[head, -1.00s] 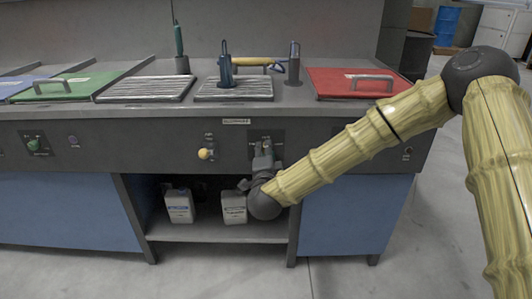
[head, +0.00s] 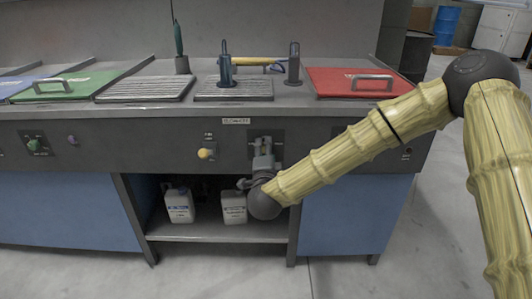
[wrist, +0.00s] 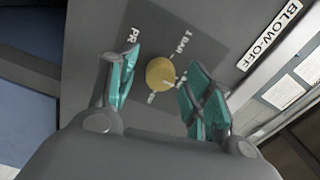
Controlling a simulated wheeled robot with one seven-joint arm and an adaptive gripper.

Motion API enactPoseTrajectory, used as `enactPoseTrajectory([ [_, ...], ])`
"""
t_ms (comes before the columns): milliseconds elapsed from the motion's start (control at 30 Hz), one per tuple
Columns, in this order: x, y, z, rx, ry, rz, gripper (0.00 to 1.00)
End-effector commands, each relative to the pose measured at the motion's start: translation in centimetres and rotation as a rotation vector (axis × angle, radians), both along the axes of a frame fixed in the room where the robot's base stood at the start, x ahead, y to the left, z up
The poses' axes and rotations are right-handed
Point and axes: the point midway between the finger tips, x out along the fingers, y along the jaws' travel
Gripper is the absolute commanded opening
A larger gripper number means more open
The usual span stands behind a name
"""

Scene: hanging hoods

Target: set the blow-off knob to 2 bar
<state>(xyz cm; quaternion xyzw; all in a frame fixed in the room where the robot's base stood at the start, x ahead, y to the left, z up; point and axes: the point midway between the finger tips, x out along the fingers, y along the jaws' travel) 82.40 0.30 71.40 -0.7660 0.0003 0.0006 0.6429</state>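The blow-off knob (wrist: 160,73) is round and yellow-gold, on a dark plate in the wrist view. A "1 BAR" mark is printed above right of it and "PR" lettering to the upper left; other marks beside it are blurred or partly covered. Which mark the knob points to I cannot tell. My gripper (wrist: 160,92) is open, its teal fingers on either side of the knob with gaps visible. In the head view my gripper (head: 263,146) is at the front panel and hides the knob.
A BLOW-OFF label (wrist: 270,35) is beside the plate. Another yellow knob (head: 205,154) sits left of my gripper on the panel. Two white jugs, one here (head: 179,205), stand on the shelf below. A red lid (head: 355,82) lies on the worktop above.

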Motion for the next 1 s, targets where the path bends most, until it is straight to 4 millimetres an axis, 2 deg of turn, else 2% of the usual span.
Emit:
enactPoseTrajectory([
  [267,-0.8,0.0,0.1,0.0,-0.001,0.0,0.5],
  [800,-9.7,0.0,0.0,-0.001,0.001,0.002,0.5],
  [1000,-11.5,0.0,0.0,0.0,0.0,0.0,0.5],
])
